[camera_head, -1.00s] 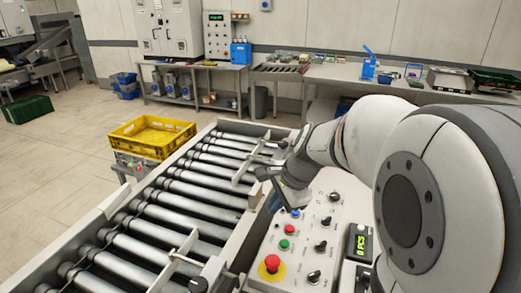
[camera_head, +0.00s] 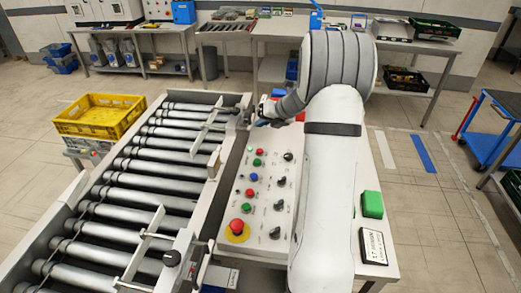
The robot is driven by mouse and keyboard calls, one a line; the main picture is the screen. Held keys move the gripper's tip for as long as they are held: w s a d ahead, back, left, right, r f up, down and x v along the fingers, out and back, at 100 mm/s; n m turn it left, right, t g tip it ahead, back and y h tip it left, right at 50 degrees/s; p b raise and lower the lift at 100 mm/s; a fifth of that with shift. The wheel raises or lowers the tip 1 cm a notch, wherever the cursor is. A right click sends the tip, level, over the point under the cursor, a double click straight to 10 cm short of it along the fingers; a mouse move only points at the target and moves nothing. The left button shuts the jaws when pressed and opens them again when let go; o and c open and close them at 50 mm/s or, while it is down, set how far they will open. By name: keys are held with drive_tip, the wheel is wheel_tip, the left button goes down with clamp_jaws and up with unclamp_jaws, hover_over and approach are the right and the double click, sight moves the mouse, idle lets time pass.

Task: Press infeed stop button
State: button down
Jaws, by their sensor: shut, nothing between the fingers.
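The control panel (camera_head: 264,215) stands to the right of the roller conveyor. Its left column holds a red button (camera_head: 260,152), a green button (camera_head: 257,162), a blue button (camera_head: 253,177), a second red button (camera_head: 250,192) and a second green button (camera_head: 246,208). A large red mushroom button on yellow (camera_head: 237,228) sits at the near end. The labels are too small to read, so I cannot tell which is infeed stop. My gripper (camera_head: 254,119) is shut and empty, beyond the far end of the button column, apart from the buttons. My wrist partly hides it.
Black selector knobs (camera_head: 281,181) run along the panel's right side, next to my arm. The roller conveyor (camera_head: 140,185) has metal guides (camera_head: 150,240) and no crate on its visible rollers. A yellow crate (camera_head: 100,117) stands left of it. A green box (camera_head: 372,204) lies right of my arm.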

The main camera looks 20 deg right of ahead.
drive_tip(key=shift+f, duration=0.1)
drive_tip(key=b, duration=0.8)
hover_over(262, 151)
wheel_tip(262, 151, down, 7)
drive_tip(key=shift+s, duration=0.1)
drive_tip(key=shift+f, duration=0.8)
drive_tip(key=shift+f, duration=0.2)
idle(0.7)
drive_tip(key=shift+f, duration=0.25)
drive_tip(key=shift+f, duration=0.45)
idle(0.6)
drive_tip(key=shift+r, duration=0.1)
drive_tip(key=shift+r+p, duration=0.75)
drive_tip(key=shift+r, duration=0.05)
